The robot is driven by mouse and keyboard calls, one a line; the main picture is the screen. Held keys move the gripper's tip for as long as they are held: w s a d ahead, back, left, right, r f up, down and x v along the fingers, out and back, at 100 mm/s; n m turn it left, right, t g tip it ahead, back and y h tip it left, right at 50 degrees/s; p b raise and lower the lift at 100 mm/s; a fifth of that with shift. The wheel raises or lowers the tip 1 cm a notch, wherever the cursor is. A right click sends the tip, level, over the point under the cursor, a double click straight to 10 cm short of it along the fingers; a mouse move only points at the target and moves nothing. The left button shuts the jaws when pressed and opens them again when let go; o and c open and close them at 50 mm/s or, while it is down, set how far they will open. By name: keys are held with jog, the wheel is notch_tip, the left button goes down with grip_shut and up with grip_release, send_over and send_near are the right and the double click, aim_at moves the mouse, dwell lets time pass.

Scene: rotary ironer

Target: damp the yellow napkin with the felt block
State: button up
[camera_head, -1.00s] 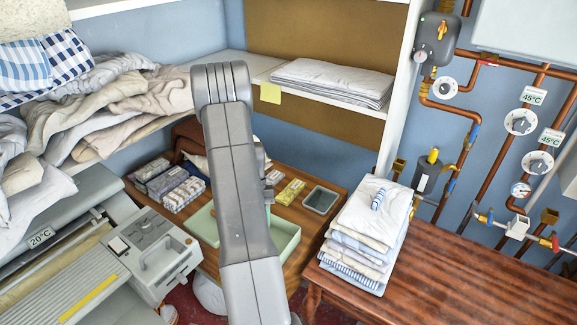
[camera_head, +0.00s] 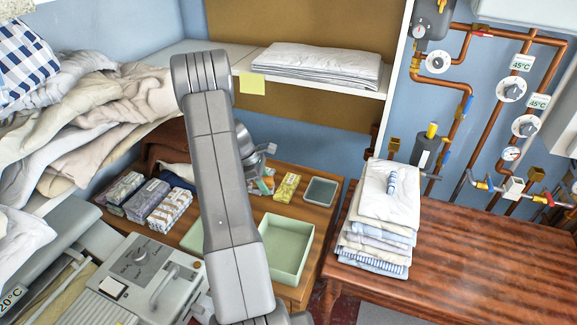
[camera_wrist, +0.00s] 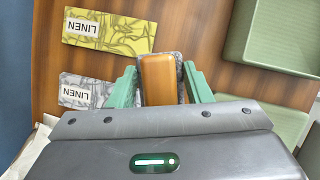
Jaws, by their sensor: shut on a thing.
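My gripper (camera_wrist: 160,88) is shut on the felt block (camera_wrist: 158,78), which shows a tan-brown wooden back with a dark grey edge. The green fingers stand on either side of it. The yellow napkin (camera_wrist: 108,30) lies flat with a LINEN label, just up and left of the block in the wrist view. It also shows in the head view (camera_head: 287,187), right of my partly hidden gripper (camera_head: 262,183). I cannot tell the block's height above the table. A grey napkin (camera_wrist: 85,92) lies to the left of my gripper.
A small dark tray (camera_head: 320,192) stands right of the yellow napkin. A green tray (camera_head: 288,245) stands in front. Stacked packets (camera_head: 145,200) lie at the left. A folded linen pile (camera_head: 375,240) stands on the right table. A shelf (camera_head: 330,85) overhangs behind.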

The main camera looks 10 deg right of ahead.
aim_at(290, 182)
jog(key=w+d+n+t, duration=0.1)
jog(key=d+n, duration=0.1)
jog(key=n, duration=0.1)
jog(key=w+d+n+t+b, duration=0.1)
jog(key=w+d+n, duration=0.1)
jog(key=d+n, duration=0.1)
jog(key=w+d+r+n+t+b, duration=0.1)
jog(key=w+d+n+t, duration=0.1)
jog(key=n, duration=0.3)
jog(key=shift+d+y, duration=0.25)
jog(key=shift+y, duration=0.15)
jog(key=f+n+b, duration=0.1)
jog(key=b, duration=0.1)
jog(key=w+d+f+n+b, duration=0.1)
jog(key=f, duration=0.1)
jog(key=d+f+n+t+y+b, duration=0.1)
jog(key=f+b, duration=0.1)
jog(key=shift+w+f+n+b, duration=0.2)
jog(key=shift+f+n+b, duration=0.05)
jog(key=shift+n+b, duration=0.1)
jog(key=shift+f, duration=0.5)
dwell(1.8)
notch_tip(290, 182, up, 7)
jog(key=p, duration=0.6)
dwell(0.7)
